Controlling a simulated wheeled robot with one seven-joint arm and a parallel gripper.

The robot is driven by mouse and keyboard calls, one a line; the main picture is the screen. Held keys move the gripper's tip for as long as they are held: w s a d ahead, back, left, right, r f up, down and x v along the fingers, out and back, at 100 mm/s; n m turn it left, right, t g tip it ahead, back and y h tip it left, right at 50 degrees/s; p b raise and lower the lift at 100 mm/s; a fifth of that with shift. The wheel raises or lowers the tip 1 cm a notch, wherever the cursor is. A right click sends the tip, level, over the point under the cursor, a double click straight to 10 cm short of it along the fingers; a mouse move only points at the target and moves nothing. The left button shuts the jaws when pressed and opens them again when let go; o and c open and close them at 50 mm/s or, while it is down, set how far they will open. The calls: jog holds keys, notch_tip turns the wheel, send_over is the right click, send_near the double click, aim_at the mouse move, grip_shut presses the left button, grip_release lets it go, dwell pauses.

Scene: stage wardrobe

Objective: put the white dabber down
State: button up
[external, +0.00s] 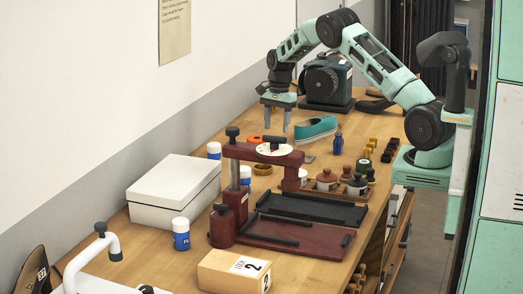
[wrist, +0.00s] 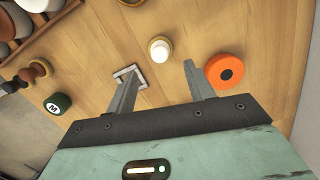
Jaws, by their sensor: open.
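The white dabber (wrist: 160,48) shows in the wrist view as a rounded white top above a pale tan ring. It appears to stand on the wooden table, just beyond and between my fingertips. My gripper (wrist: 160,68) is open, with one finger to each side of the dabber's line and clear space between them. In the external view my gripper (external: 277,122) points down above the far part of the table. I cannot make out the dabber in that view.
A square metal frame (wrist: 141,76) lies by my left finger and an orange disc (wrist: 225,70) by my right. A dark green round piece (wrist: 58,103) lies farther left. A teal shoe (external: 316,128) and a red press stand (external: 262,154) are near my gripper.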

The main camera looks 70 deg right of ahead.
jog(key=shift+d+r, duration=0.2)
jog(key=shift+r, duration=1.75)
